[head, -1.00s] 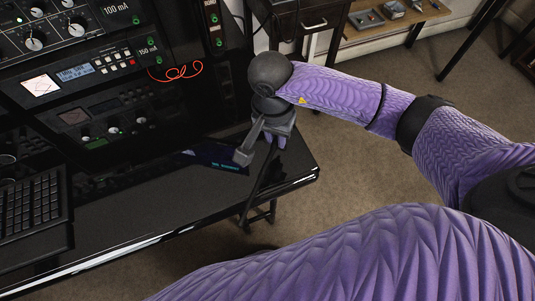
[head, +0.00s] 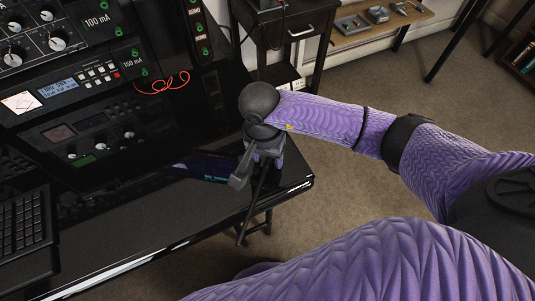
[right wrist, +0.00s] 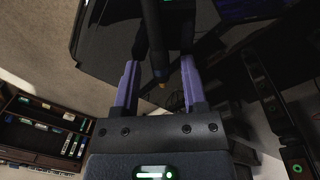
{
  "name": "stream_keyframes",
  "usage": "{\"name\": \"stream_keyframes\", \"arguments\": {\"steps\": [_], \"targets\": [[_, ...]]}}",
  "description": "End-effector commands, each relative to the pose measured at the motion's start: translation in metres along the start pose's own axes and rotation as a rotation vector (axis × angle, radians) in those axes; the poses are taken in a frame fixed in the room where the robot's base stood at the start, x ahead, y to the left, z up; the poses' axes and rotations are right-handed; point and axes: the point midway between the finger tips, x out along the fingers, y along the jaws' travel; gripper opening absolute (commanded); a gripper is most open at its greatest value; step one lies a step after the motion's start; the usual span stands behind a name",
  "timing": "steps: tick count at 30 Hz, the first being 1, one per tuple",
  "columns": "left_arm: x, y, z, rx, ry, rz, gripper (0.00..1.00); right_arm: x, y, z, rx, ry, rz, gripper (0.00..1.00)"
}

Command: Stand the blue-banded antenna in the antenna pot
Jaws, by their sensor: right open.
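My right gripper (head: 263,163) is at the front right corner of the black table, open. In the right wrist view its two purple fingers (right wrist: 159,68) are spread on either side of a thin dark rod (right wrist: 153,30), apart from it. The rod has a small orange spot near its end. In the head view a thin dark rod (head: 252,212) slants from beneath the gripper past the table edge. It may be the antenna, but I cannot make out a blue band. I cannot identify the antenna pot. My left gripper is not in view.
The glossy black table (head: 150,225) carries rack equipment (head: 75,90) at the back and a keyboard (head: 25,230) at the left. A dark panel with lit text (head: 205,168) is beside the gripper. A small cabinet (head: 300,30) and a wooden shelf (head: 385,30) stand behind.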

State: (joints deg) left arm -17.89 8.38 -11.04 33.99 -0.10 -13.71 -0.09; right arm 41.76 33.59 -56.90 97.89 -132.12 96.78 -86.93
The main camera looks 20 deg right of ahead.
Motion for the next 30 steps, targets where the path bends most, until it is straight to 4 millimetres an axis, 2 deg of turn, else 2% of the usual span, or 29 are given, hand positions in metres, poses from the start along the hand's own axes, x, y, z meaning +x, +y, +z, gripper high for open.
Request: {"name": "stream_keyframes", "arguments": {"steps": [2, 5, 12, 16, 21, 30], "targets": [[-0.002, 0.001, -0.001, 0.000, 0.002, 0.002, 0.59, -0.002, 0.000, 0.000, 0.000, 0.000, -0.001, 0.55], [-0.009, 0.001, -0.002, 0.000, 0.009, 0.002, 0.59, -0.018, 0.000, -0.001, 0.000, 0.003, -0.003, 0.55], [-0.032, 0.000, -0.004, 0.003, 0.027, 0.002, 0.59, -0.087, 0.000, -0.001, 0.000, 0.004, -0.005, 0.55], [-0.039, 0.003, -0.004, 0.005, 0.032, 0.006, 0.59, -0.113, 0.000, 0.000, 0.000, 0.002, -0.003, 0.55], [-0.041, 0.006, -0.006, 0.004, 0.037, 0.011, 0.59, -0.124, 0.000, 0.000, -0.001, 0.000, 0.000, 0.55], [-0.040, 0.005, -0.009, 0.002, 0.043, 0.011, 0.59, -0.123, 0.000, 0.000, 0.000, -0.001, 0.000, 0.55]]}}
